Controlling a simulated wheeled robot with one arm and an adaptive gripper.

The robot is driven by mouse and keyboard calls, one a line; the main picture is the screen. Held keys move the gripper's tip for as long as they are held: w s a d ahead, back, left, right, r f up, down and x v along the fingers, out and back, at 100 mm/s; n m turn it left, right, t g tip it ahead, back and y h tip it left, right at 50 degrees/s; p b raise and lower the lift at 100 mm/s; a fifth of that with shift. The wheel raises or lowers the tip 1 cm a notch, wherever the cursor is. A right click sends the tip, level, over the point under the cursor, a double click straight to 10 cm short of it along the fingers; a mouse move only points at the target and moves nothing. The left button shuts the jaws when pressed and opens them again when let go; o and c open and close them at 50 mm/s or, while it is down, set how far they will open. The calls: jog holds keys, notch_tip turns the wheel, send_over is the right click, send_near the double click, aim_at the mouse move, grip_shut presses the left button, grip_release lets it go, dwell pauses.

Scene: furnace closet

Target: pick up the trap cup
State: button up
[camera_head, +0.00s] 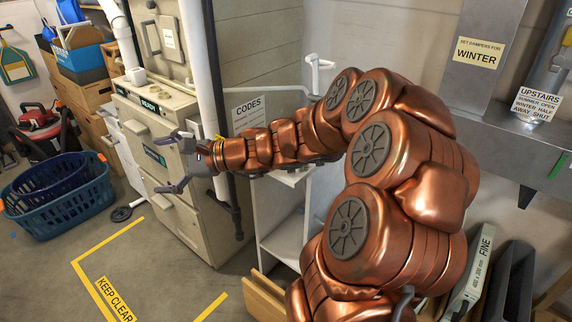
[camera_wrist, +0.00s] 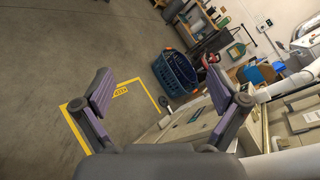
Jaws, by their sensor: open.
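My gripper (camera_head: 166,164) is open and empty in the head view, in front of the beige furnace cabinet (camera_head: 185,222). In the wrist view its two purple-padded fingers (camera_wrist: 158,88) are spread wide, with only floor and distant things between them. I cannot identify the trap cup with certainty.
A blue basket (camera_head: 62,205) stands on the floor at left, also in the wrist view (camera_wrist: 176,72). A white pipe (camera_head: 203,65) rises beside the cabinet. A white shelf unit (camera_head: 285,240) stands under my arm. The floor inside the yellow lines (camera_head: 100,250) is clear.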

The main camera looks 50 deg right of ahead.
jog(key=w+d+f+m+t+h+b, duration=0.1)
jog(key=d+f+m+t+h+b, duration=0.35)
jog(key=d, duration=0.75)
jog(key=w+d+f+m+t+h+b, duration=0.15)
jog(key=d+f+m+h, duration=0.45)
jog(key=d, duration=0.6)
jog(key=s+d+f+m+h+b, duration=0.1)
jog(key=s+d+f+m+h, duration=0.1)
jog(key=d, duration=0.4)
jog(key=s+d+f+m+h+b, duration=0.1)
jog(key=s+d+f+m, duration=0.1)
jog(key=d, duration=0.4)
jog(key=s+d+f+m+h+b, duration=0.1)
jog(key=s+d+f+m+h, duration=0.1)
jog(key=d+f+m, duration=0.2)
jog(key=shift+d+m+g+h+b, duration=0.3)
jog(key=shift+d+m+h, duration=0.05)
jog(key=shift+d+m, duration=0.7)
jog(key=shift+d, duration=0.35)
jog(key=shift+a+x, duration=0.15)
jog(key=shift+x, duration=1.7)
jog(key=shift+a+x, duration=0.1)
jog(key=shift+x, duration=1.75)
jog(key=shift+f, duration=0.1)
jog(key=shift+c, duration=0.2)
jog(key=c, duration=1.5)
jog(key=shift+r, duration=0.2)
